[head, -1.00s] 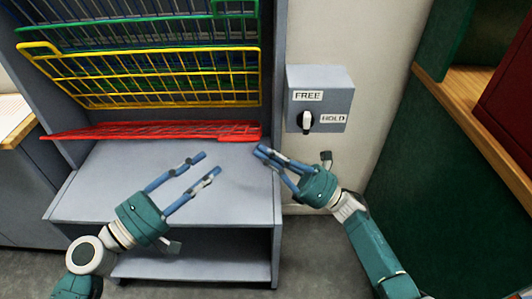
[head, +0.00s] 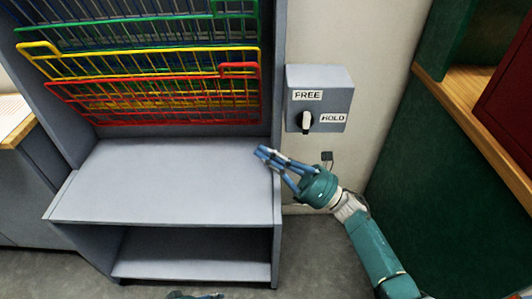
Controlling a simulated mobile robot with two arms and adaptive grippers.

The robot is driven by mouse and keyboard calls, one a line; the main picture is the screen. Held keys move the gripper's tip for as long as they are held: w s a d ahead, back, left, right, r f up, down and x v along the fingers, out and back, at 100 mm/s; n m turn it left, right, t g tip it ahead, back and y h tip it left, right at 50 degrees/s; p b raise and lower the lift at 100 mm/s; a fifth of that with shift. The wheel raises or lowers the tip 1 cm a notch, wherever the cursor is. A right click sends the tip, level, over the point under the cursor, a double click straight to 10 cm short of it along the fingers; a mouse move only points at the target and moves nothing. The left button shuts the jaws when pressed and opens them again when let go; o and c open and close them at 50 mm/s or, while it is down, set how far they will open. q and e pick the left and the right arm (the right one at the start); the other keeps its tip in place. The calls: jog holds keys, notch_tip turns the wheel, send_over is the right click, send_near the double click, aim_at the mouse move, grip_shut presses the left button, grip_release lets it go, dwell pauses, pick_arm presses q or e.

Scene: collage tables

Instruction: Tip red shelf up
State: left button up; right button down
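The red shelf (head: 160,105) is a wire rack in the grey cabinet. It is tipped up, with its mesh facing me, just below and overlapping the yellow rack (head: 130,62). My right gripper (head: 262,152) is at the cabinet's right edge, below the red shelf and apart from it. Its fingertips are together and nothing shows between them. Only a sliver of my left gripper (head: 195,296) shows at the bottom edge, far below the red shelf, so its opening is hidden.
Green (head: 150,30) and blue racks are tipped up above. The grey cabinet ledge (head: 170,180) below is bare. A switch box (head: 335,80) marked FREE and HOLD is on the wall to the right; its knob (head: 306,121) stands upright. A green panel (head: 440,180) bounds the right.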

pick_arm(q)
jog(key=s+a+f+m+g+y, duration=0.3)
jog(key=s+a+f+y, duration=0.15)
jog(key=s+f, duration=0.45)
jog(key=shift+t, duration=0.3)
jog(key=r, duration=0.1)
jog(key=w+r+b, duration=0.1)
jog(key=r, duration=0.1)
jog(key=w+r, duration=0.1)
jog(key=r, duration=0.1)
jog(key=shift+a+r+b, duration=0.1)
jog(key=shift+b, duration=0.25)
pick_arm(e)
jog(key=shift+d+f, duration=0.1)
jog(key=v, duration=1.2)
